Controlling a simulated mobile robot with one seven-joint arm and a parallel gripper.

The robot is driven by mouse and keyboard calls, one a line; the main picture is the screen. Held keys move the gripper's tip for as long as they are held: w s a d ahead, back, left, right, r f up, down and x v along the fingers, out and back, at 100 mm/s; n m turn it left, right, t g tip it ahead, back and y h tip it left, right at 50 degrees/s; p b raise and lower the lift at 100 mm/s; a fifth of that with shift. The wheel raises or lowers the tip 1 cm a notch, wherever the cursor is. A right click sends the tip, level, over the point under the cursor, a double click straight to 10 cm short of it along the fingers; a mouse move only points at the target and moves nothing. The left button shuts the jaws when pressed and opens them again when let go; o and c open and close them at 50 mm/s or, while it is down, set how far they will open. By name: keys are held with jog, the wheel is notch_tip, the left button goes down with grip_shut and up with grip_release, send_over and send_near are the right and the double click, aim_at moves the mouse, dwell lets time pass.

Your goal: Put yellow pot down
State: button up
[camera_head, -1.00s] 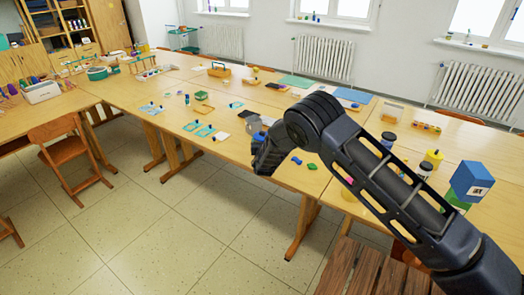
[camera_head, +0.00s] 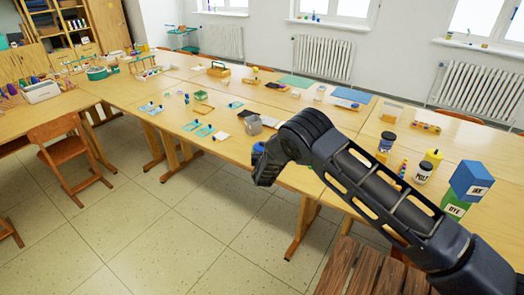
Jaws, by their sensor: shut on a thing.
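My gripper (camera_head: 264,172) hangs at the front edge of the long table, left of the middle, seen from behind. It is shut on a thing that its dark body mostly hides. A small blue patch (camera_head: 258,148) shows beside it; I cannot tell whether this is the held thing. No yellow shows at the gripper. A yellow container (camera_head: 434,158) with a narrow top stands on the table at the right, apart from the gripper. I cannot tell whether it is the yellow pot.
A grey vessel (camera_head: 254,126) stands on the table (camera_head: 225,150) just beyond my gripper. Teal cards (camera_head: 205,131) lie to its left. White and dark jars (camera_head: 423,172) and stacked blue and green boxes (camera_head: 470,183) crowd the right. A chair (camera_head: 68,152) stands at the left.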

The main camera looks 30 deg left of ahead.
jog(key=o, duration=1.6)
jog(key=shift+f, duration=0.1)
